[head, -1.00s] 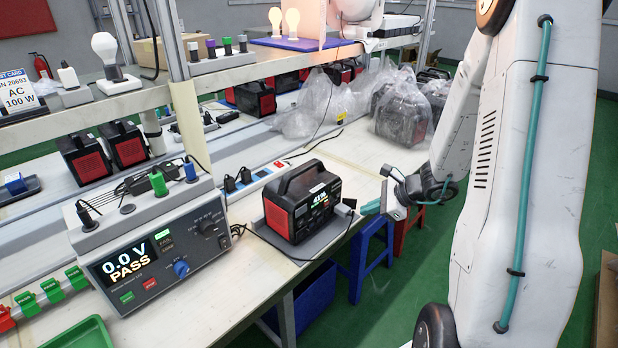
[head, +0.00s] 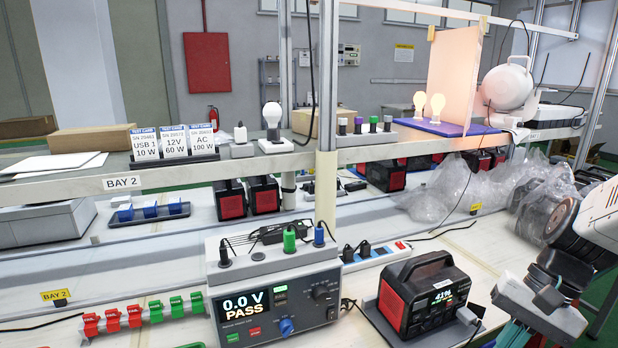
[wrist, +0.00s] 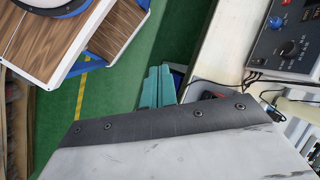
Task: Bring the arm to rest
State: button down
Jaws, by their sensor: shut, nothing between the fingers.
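My arm (head: 590,225) reaches in from the right edge in the head view, at the front right of the bench. My gripper (head: 510,335) points down at the bottom edge there, just right of the black and red power station (head: 423,295), and is partly cut off. In the wrist view the teal fingers of my gripper (wrist: 158,87) lie side by side, shut and empty, over the green floor beside the bench edge. Whether the gripper touches anything is not visible.
A tester (head: 270,300) reading "0.0 V PASS" stands left of the power station. Plastic-wrapped units (head: 450,190) lie behind. A shelf (head: 80,188) spans above the bench.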

jog(key=s+a+r+n+t+h, duration=0.2)
jog(key=s+a+r+n+h, duration=0.1)
jog(key=s+r+n, duration=0.4)
jog(key=shift+s+a+r+t+h, duration=0.4)
jog(key=shift+r+h, duration=0.5)
jog(key=shift+r, duration=0.15)
